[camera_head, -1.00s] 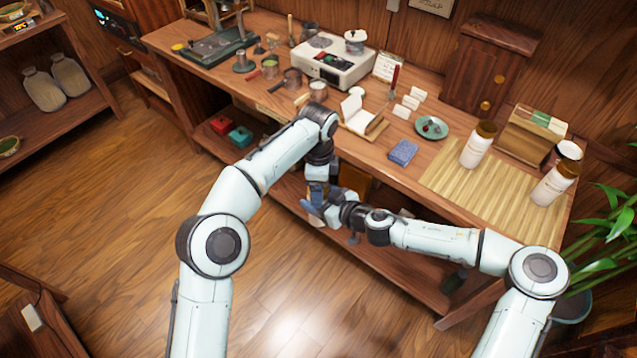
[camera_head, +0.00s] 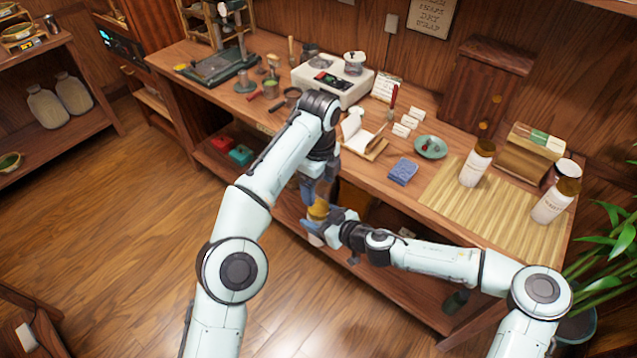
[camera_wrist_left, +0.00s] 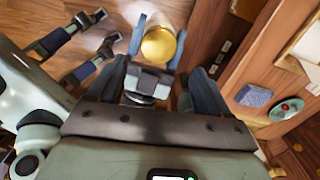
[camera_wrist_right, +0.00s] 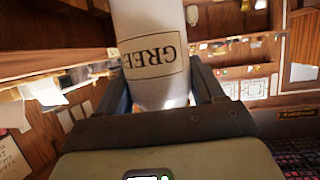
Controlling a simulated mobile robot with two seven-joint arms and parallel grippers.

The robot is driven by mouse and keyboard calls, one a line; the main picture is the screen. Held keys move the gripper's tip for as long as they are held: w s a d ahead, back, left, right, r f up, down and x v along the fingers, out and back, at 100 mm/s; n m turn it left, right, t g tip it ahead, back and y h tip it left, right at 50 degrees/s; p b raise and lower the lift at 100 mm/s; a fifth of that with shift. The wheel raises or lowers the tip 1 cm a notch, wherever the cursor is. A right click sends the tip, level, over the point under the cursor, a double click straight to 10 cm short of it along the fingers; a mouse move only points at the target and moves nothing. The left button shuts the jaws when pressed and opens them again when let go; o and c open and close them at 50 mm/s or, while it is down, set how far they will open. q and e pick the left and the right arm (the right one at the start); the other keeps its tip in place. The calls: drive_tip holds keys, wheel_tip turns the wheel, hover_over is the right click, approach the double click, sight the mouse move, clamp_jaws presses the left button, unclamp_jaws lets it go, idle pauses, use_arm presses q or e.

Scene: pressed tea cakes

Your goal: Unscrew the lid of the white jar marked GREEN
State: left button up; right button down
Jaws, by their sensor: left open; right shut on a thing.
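The white jar (camera_head: 315,239) has a yellow-gold lid (camera_head: 318,209) and hangs in the air in front of the table. Its label, partly showing as GREE, faces the right wrist view (camera_wrist_right: 152,58). My right gripper (camera_wrist_right: 160,95) is shut on the jar's body. My left gripper (camera_head: 316,190) is open just above the lid. In the left wrist view, the round lid (camera_wrist_left: 159,46) lies ahead, between and beyond the spread fingers, and stays on the jar. I cannot tell whether those fingers touch it.
The wooden table (camera_head: 385,195) stands behind the grippers, with a lower shelf. A blue cloth (camera_head: 402,171), a bamboo mat (camera_head: 450,201) and two other white jars (camera_head: 476,165) (camera_head: 550,203) are on its right part. The floor at left is clear.

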sight(319, 207)
use_arm(q)
drive_tip(key=shift+r+m, duration=0.1)
drive_tip(key=shift+m, duration=0.2)
drive_tip(key=shift+f, duration=3.9)
drive_tip(key=c, duration=1.1)
drive_tip(key=n, duration=0.6)
drive_tip(key=o, duration=1.2)
